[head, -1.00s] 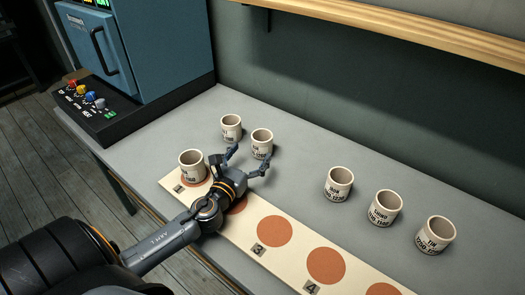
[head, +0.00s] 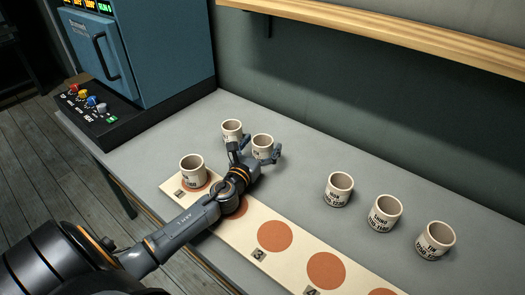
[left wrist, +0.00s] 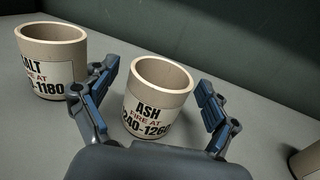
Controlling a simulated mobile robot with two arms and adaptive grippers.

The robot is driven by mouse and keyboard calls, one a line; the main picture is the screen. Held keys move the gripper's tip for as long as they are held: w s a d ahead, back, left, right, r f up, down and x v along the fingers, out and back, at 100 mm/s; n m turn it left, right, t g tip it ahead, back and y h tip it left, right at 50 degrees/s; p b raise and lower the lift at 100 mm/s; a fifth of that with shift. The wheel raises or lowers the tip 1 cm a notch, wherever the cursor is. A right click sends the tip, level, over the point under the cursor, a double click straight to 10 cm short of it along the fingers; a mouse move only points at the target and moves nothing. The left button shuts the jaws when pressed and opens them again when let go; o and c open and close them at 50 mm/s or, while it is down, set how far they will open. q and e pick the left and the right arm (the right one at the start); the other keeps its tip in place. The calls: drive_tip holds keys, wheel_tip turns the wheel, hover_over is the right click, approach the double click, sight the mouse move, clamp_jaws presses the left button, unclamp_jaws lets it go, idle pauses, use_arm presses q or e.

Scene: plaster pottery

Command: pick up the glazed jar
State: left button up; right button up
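Several cream jars with printed glaze labels stand on the grey bench. My left gripper (head: 255,153) reaches the jar labelled ASH (head: 262,146). In the left wrist view the ASH jar (left wrist: 158,98) stands upright between my two open fingers (left wrist: 160,103), with gaps on both sides. A jar labelled SALT or similar (left wrist: 50,62) stands just left of the left finger; in the head view it appears to be the back-left jar (head: 232,130). Another jar (head: 193,170) sits on the first disc of the strip. My right gripper is not in view.
A cream strip (head: 240,232) with terracotta discs and number tags runs along the bench front. Three more jars stand at right: (head: 339,190) nearest, then a middle jar (head: 385,213) and a far-right jar (head: 435,240). A blue kiln (head: 150,50) stands at left; a wooden shelf (head: 400,30) is above.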

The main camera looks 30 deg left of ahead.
use_arm(q)
drive_tip(key=c, duration=1.1)
drive_tip(key=shift+c, duration=0.7)
drive_tip(key=shift+r, duration=0.15)
